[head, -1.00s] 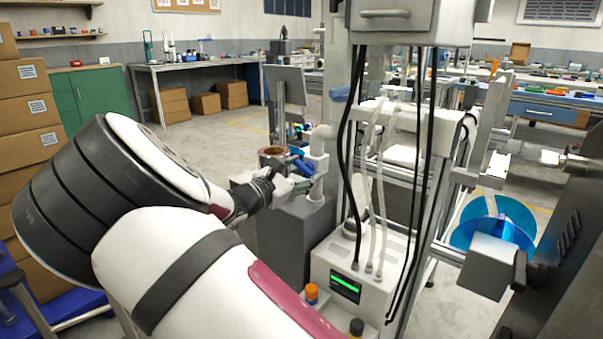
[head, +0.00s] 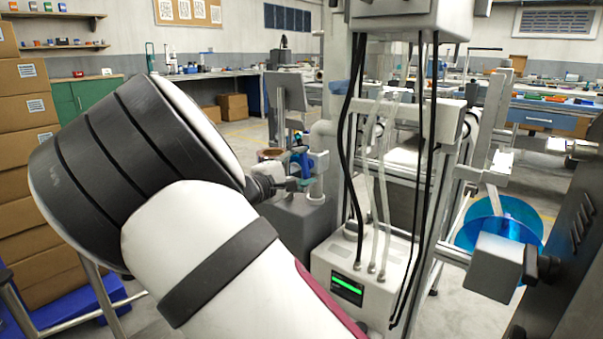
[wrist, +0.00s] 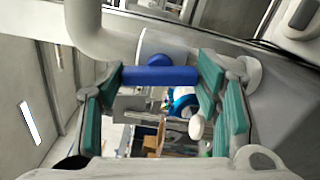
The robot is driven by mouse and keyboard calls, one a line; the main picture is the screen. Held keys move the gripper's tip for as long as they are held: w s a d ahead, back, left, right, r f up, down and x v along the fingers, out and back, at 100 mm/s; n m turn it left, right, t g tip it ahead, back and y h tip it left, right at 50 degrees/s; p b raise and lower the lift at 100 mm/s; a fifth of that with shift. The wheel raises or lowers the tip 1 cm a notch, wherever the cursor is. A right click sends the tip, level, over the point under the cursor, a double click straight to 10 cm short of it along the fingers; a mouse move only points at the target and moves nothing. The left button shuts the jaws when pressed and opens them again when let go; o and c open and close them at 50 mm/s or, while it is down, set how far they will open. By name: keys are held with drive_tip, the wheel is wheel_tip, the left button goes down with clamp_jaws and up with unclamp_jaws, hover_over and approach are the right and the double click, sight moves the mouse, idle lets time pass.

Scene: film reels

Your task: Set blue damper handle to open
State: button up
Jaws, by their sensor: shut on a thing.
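The blue damper handle (wrist: 160,76) is a short blue bar that lies across the upper middle of the wrist view. My gripper (wrist: 158,80) has its teal-padded fingers at the bar's two ends, shut on it. A pale round fitting and pipe lie behind the bar. In the head view the blue handle (head: 302,160) shows small beside a grey vertical pipe, looking roughly upright. My gripper (head: 291,181) is at it there, partly hidden by my own arm. The exact handle angle is hard to read.
A grey block-shaped housing (head: 292,225) stands below the pipe. A brown reel (head: 270,154) sits just left of the handle. A white machine (head: 365,275) with a green display and hanging cables stands to the right. Cardboard boxes (head: 22,150) are stacked at left.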

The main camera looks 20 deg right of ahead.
drive_tip(key=shift+m, duration=1.2)
drive_tip(key=o, duration=1.2)
drive_tip(key=shift+c, duration=0.2)
drive_tip(key=v, duration=1.2)
